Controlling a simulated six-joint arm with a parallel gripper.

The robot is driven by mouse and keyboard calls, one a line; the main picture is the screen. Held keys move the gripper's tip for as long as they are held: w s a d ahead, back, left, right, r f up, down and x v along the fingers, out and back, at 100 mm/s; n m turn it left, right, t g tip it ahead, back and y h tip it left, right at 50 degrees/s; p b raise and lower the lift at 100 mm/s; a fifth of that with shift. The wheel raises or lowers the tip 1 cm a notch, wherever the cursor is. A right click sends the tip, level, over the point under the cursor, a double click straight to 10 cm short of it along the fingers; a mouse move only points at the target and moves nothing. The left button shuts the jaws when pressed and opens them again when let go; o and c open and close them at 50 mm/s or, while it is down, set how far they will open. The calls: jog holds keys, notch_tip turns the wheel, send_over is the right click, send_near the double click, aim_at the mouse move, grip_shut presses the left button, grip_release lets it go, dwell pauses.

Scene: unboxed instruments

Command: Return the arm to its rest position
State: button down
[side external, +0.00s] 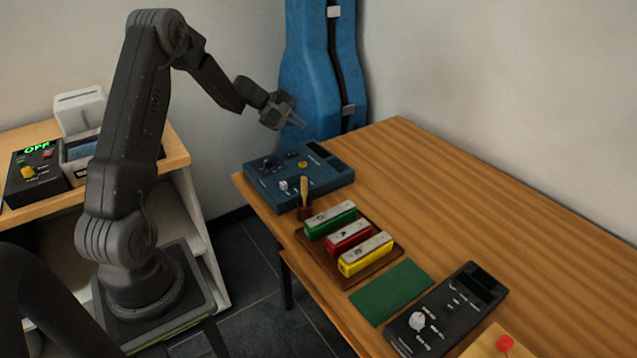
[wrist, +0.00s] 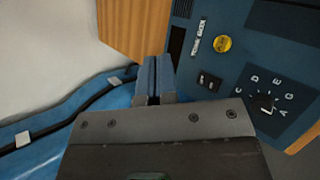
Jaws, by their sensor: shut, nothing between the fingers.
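My arm (side external: 140,120) stands on its base at the left in the side external view, raised and bent over toward the table. My gripper (side external: 296,121) is in the air above the far left end of the wooden table, in front of a blue instrument case. In the wrist view the two fingers (wrist: 154,78) are together with nothing between them. Below and beside them is the blue box with knobs (side external: 298,174), which also shows in the wrist view (wrist: 235,65). The gripper appears apart from the box.
The wooden table (side external: 480,190) holds a tray (side external: 381,263) with green, red and yellow blocks, a green mat (side external: 391,292) and a black device (side external: 449,312). The blue case (side external: 305,60) stands behind. A shelf (side external: 180,150) with devices is behind my arm. The table's right side is clear.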

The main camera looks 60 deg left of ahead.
jog(key=s+d+r+m+g, duration=0.1)
jog(key=s+d+r+m, duration=0.25)
jog(key=d, duration=0.35)
jog(key=s+d+r+m+g, duration=0.25)
jog(key=d+r, duration=0.25)
jog(key=d, duration=0.3)
jog(key=s+d+r+m+g, duration=0.1)
jog(key=s+d+r+m, duration=0.1)
jog(key=d+r+m, duration=0.4)
jog(key=s+d+m+y, duration=0.2)
jog(key=s+d+m, duration=0.2)
jog(key=s, duration=0.5)
jog(key=s+d+m+y, duration=0.2)
jog(key=s+d+m, duration=0.2)
jog(key=s, duration=0.6)
jog(key=shift+d+r+t, duration=0.15)
jog(key=shift+d+t, duration=0.3)
jog(key=shift+d, duration=0.75)
jog(key=shift+s, duration=0.1)
